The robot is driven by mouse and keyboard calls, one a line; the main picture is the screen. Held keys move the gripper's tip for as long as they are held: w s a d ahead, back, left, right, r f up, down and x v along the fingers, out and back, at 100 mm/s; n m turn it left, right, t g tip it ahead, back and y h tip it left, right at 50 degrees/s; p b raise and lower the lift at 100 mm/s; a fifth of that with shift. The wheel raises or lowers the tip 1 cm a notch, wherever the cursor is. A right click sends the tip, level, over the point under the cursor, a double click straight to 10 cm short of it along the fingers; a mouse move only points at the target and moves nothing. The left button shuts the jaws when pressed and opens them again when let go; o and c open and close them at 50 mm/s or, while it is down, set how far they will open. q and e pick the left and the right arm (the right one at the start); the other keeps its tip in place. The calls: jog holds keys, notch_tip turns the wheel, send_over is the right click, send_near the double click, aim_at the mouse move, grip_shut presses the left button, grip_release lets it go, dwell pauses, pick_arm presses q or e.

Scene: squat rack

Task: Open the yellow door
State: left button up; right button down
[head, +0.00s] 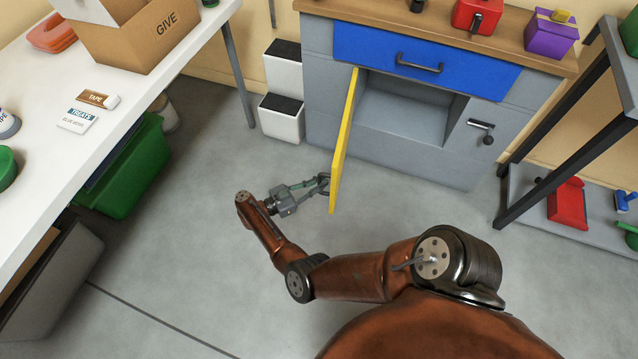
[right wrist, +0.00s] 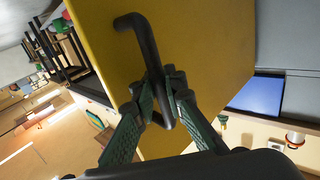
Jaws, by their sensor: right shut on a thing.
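The yellow door (head: 345,140) of the grey cabinet (head: 318,80) stands swung wide open, seen nearly edge-on in the head view. The cabinet's inside (head: 405,105) shows and looks empty. My right gripper (head: 322,184) is at the near lower part of the door. In the right wrist view, the yellow door (right wrist: 200,50) fills the middle, with a dark bar handle (right wrist: 140,45) on it. My right gripper (right wrist: 165,95) is shut on the handle near one end of it. My left gripper is not in view.
A blue drawer (head: 425,65) sits above the opening. A white table (head: 110,75) stands at left with a cardboard box (head: 150,45), over a green bin (head: 135,170). White bins (head: 282,118) stand left of the cabinet, and a dark-framed shelf (head: 555,165) at right. The floor between is clear.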

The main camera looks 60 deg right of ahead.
jog(key=c, duration=2)
grip_release()
jog(key=shift+w+a, duration=0.1)
jog(key=shift+a, duration=0.05)
jog(key=shift+v, duration=3.6)
jog(key=shift+r, duration=0.1)
